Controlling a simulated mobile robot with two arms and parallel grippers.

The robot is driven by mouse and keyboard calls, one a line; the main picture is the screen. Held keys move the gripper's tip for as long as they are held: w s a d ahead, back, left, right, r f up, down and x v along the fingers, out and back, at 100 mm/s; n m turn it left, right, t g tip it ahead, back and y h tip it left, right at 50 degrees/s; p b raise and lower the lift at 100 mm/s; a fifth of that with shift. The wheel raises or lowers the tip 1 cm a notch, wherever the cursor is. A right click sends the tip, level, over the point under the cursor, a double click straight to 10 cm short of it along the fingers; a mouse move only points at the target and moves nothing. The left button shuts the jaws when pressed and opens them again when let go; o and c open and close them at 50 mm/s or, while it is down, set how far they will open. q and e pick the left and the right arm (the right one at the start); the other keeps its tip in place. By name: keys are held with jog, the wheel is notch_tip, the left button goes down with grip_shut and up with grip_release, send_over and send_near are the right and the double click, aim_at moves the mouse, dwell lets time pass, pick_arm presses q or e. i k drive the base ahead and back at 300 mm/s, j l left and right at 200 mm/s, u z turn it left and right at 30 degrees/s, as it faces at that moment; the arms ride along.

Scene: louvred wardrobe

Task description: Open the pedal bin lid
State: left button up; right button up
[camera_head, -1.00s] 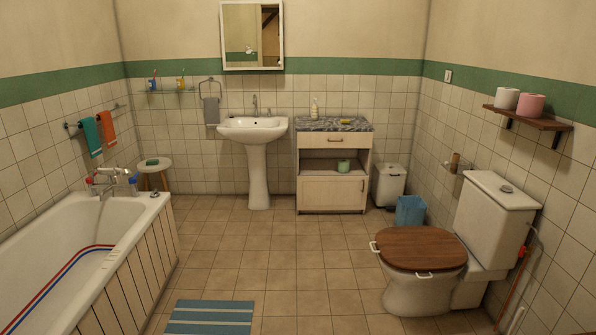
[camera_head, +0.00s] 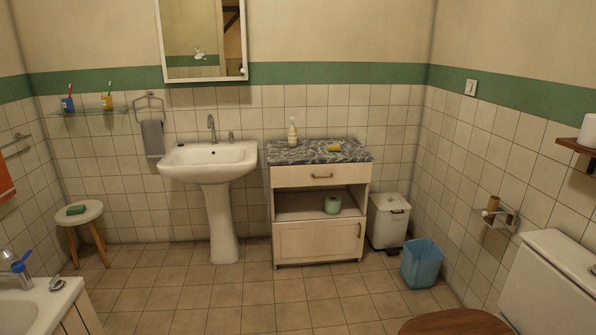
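The white pedal bin (camera_head: 388,224) stands on the floor in the far right corner, between the cabinet and the right wall. Its lid (camera_head: 390,203) is down. A dark pedal (camera_head: 392,249) shows at the foot of its front, partly beside the blue waste basket. Neither of my grippers is in view.
A blue open waste basket (camera_head: 421,264) stands just in front and right of the bin. The wooden cabinet (camera_head: 319,241) is close on its left. The toilet (camera_head: 548,285) is at the near right, the bath (camera_head: 40,305) at the near left. The tiled floor (camera_head: 240,295) between is clear.

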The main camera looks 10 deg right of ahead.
aim_at(390, 202)
jog(key=i+z, duration=0.15)
jog(key=i, duration=0.45)
jog(key=i+z, duration=0.1)
jog(key=i, duration=0.5)
jog(key=i+j+z, duration=0.15)
jog(key=i, duration=0.45)
jog(key=i+j+z, duration=0.1)
jog(key=i, duration=0.45)
